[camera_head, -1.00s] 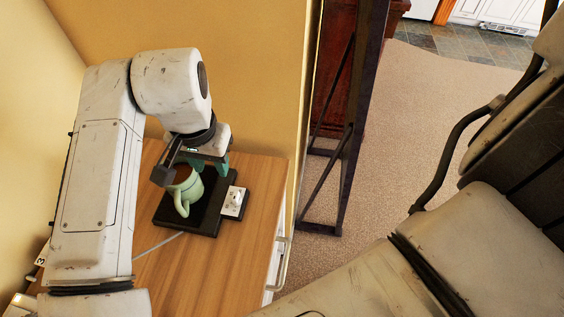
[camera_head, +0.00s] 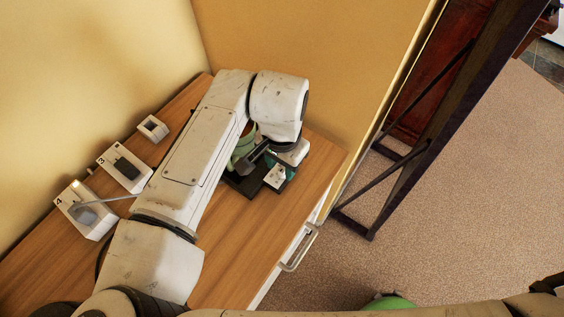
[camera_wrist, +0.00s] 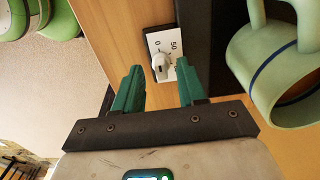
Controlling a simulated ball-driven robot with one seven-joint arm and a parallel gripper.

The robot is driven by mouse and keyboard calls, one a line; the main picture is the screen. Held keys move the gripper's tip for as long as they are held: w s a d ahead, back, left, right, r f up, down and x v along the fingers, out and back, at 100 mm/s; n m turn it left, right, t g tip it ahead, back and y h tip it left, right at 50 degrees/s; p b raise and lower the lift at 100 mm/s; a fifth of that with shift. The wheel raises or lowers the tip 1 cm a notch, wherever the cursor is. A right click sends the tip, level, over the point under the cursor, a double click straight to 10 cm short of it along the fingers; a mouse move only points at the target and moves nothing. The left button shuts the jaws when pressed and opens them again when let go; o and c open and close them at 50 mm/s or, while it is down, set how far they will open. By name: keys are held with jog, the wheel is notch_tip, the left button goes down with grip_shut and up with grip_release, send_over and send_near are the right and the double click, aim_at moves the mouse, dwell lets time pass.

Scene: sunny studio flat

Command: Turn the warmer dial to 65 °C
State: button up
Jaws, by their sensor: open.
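The warmer is a black plate (camera_head: 240,186) on the wooden top, partly hidden by my arm. Its white dial panel (camera_head: 275,178) is at the plate's near right side. In the wrist view the panel shows the marks 50 and 0 and a grey dial knob (camera_wrist: 160,65). The knob's exact setting is too small to read. My gripper (camera_wrist: 158,88) is open, its green fingers apart, with the knob in the gap between them in the picture; I see no contact. A green mug (camera_head: 241,146) stands on the plate; the wrist view shows its blue band and handle (camera_wrist: 275,75).
Numbered sockets stand along the wall: socket 4 (camera_head: 82,210) with a grey plug and cord, and socket 3 (camera_head: 122,168) with a dark plug. A small white box (camera_head: 152,128) is beyond them. A drawer handle (camera_head: 300,248) sticks out at the front. A green object (camera_head: 388,302) is on the carpet.

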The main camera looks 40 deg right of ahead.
jog(key=shift+f, duration=0.6)
grip_shut()
